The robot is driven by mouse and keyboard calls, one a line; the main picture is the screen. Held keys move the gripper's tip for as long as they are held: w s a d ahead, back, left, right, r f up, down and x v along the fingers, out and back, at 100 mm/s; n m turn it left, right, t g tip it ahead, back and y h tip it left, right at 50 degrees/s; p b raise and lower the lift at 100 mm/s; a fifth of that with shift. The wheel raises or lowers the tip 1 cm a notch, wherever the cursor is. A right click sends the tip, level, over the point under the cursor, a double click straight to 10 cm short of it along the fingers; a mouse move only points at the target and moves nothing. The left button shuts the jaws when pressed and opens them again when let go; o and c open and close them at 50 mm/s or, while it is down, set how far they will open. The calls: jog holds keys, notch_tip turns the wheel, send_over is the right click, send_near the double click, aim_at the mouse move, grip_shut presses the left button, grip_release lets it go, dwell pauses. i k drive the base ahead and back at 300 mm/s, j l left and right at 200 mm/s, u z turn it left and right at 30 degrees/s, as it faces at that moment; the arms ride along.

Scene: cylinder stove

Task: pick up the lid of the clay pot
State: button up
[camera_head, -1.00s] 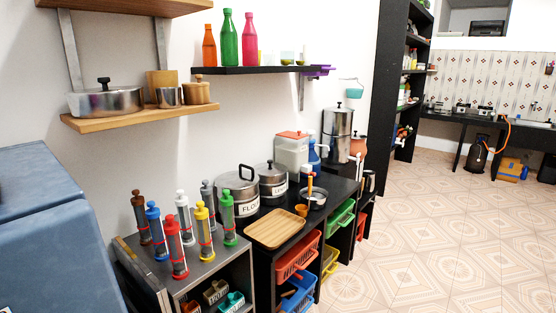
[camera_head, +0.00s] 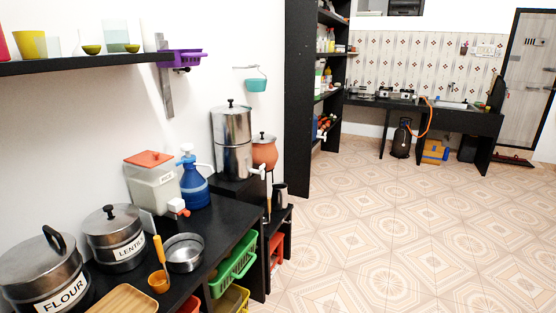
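The clay pot (camera_head: 265,156) is a rounded orange-brown pot at the far end of the black counter, just right of the tall steel water dispenser. Its lid (camera_head: 263,137) is a flat metal-grey disc with a small dark knob, resting on the pot's mouth. The pot's lower left side is partly hidden by the dispenser. My gripper is not in view.
The steel dispenser (camera_head: 231,140) stands close beside the pot. A rice container (camera_head: 153,182), blue jug (camera_head: 194,185), lentil pot (camera_head: 114,237) and flour pot (camera_head: 44,272) stand nearer on the counter. Tiled floor (camera_head: 400,235) to the right is clear.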

aim_at(261, 138)
jog(key=i+z, duration=0.2)
jog(key=i, duration=2.65)
jog(key=i+l+u, duration=0.1)
jog(key=i, duration=0.9)
